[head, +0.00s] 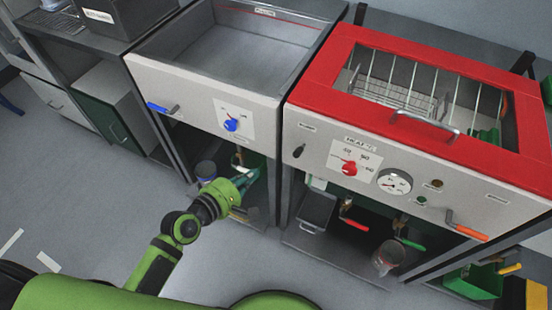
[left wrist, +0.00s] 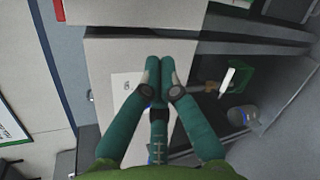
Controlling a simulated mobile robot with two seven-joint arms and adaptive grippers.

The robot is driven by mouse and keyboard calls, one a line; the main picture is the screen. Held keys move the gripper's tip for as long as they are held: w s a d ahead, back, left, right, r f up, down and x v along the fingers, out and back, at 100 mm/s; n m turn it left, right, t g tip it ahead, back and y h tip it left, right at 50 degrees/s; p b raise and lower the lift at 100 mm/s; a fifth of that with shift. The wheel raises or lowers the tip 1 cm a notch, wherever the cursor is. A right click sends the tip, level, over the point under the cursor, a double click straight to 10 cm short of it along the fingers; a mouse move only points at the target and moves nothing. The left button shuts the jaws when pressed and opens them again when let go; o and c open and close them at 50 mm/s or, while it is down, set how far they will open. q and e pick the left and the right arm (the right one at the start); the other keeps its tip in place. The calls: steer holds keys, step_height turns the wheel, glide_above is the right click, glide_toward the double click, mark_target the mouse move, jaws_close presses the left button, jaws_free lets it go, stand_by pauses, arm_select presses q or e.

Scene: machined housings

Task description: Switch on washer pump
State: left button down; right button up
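A white-fronted unit with an open grey basin (head: 172,80) stands left of centre, with a blue knob (head: 231,125) on a marked plate. A red-lidded unit (head: 325,62) stands to its right. Its panel has a small black switch (head: 299,150), a red knob (head: 349,168) and a round gauge (head: 394,181). I cannot read which control is the pump's. My left gripper (head: 250,178) shows below the blue knob, touching no control that I can make out. In the left wrist view its teal fingers (left wrist: 160,66) are together and empty, partly covering a white panel's marked plate (left wrist: 124,90).
Blue (head: 158,107) and orange (head: 466,231) handles stick out from the fronts. Below are a red valve lever (head: 354,223), a glass jar (head: 388,258) and a green bin (head: 476,281). The lid handle (head: 425,124) protrudes.

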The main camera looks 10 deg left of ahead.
mark_target(300, 151)
arm_select(q)
steer(key=w+d+p, duration=0.2)
steer(key=w+d, duration=0.4)
steer(key=d, duration=0.1)
steer(key=shift+w+d+f, duration=0.3)
steer(key=shift+w+f, duration=0.1)
arm_select(e)
step_height(300, 151, up, 2)
steer(key=shift+s+d+r, duration=0.1)
steer(key=shift+d, duration=0.05)
steer(key=shift+d, duration=0.1)
arm_select(q)
steer(key=shift+w+d+r+p, duration=0.15)
steer(key=shift+d+r+p, duration=0.35)
steer(key=shift+p, duration=0.4)
arm_select(e)
steer(key=shift+r, duration=0.85)
arm_select(q)
steer(key=shift+a+r, duration=0.1)
steer(key=shift+r, duration=0.05)
